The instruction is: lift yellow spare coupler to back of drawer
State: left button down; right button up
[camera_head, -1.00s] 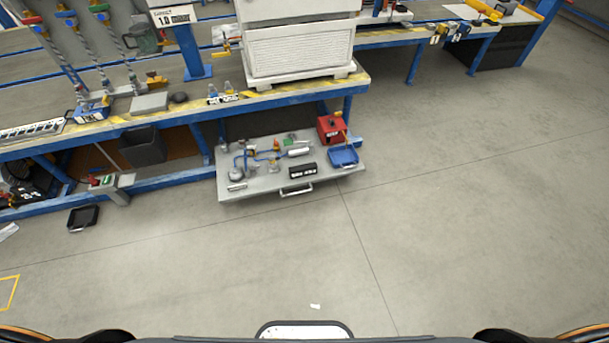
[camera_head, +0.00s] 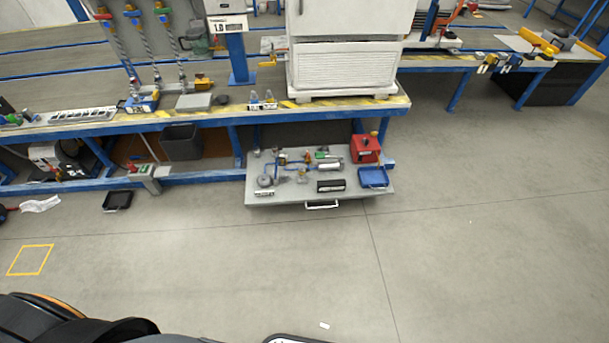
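The open grey drawer (camera_head: 345,200) sticks out from under the blue workbench, with its handle at the front edge. It holds small fittings with blue tubing, a grey cylinder (camera_head: 330,166), a black labelled block (camera_head: 331,186), a red box (camera_head: 365,149) and a blue tray (camera_head: 373,177). Small yellowish fittings show near the back of the drawer, but they are too small to tell which is the yellow spare coupler. Neither of my grippers is in view; only dark and orange parts of my body show at the bottom left.
The workbench (camera_head: 350,107) runs above the drawer and carries a large white cabinet (camera_head: 345,70). A grey bin (camera_head: 181,142) stands under the bench. A black tray (camera_head: 117,201) lies on the floor.

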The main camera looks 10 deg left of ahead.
aim_at(302, 170)
jog(key=i+l+u, duration=0.45)
jog(key=i+l, duration=0.15)
jog(key=i, duration=0.45)
jog(key=i+l+u, duration=0.4)
jog(key=i+l, duration=0.5)
